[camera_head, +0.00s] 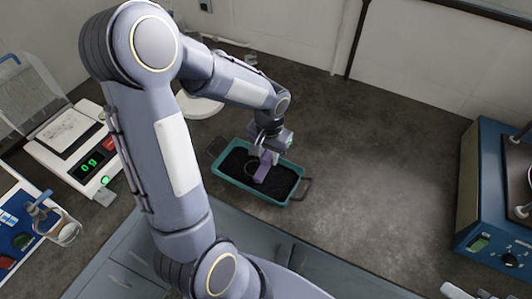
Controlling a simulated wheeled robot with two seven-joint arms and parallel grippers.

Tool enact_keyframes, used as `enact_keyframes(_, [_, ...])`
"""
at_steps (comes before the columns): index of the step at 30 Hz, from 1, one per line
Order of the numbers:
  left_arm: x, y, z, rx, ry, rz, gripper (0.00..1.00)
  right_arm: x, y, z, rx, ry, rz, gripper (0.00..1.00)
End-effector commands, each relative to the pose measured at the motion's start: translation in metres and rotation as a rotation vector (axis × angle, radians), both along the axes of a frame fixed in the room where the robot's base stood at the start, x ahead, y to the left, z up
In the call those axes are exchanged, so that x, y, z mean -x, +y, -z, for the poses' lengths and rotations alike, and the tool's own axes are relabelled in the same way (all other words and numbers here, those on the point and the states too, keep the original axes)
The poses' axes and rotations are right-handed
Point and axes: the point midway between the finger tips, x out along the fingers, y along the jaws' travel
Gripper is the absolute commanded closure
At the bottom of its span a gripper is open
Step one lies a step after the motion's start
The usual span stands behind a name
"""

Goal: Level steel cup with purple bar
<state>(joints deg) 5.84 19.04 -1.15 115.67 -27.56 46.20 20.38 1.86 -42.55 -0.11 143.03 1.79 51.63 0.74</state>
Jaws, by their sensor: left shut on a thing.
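My left gripper (265,150) is shut on a purple bar (264,167). It holds the bar upright, low over a teal tray (225,179) filled with dark granular material. The steel cup (251,168) shows only as a small ring in the dark material, just left of the bar. Whether the bar touches the cup's rim is too small to tell. My right gripper is not in view.
A balance (75,150) with a green display stands at the left. A beaker (65,232) is at the lower left. A blue machine (490,215) stands at the right. The bench between tray and machine is clear.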

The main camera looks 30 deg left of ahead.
Motion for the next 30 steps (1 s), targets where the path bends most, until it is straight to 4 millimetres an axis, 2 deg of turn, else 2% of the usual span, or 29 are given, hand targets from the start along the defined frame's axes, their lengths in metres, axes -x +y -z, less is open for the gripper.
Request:
enact_keyframes(20, [0.001,-0.001,0.062,0.000,0.001,0.000,1.00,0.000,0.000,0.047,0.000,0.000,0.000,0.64])
enact_keyframes(21, [0.001,0.005,0.056,0.000,0.001,-0.003,1.00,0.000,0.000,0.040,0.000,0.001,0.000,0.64])
enact_keyframes(30, [0.005,0.032,0.055,0.000,0.001,-0.004,1.00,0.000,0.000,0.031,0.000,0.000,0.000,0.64])
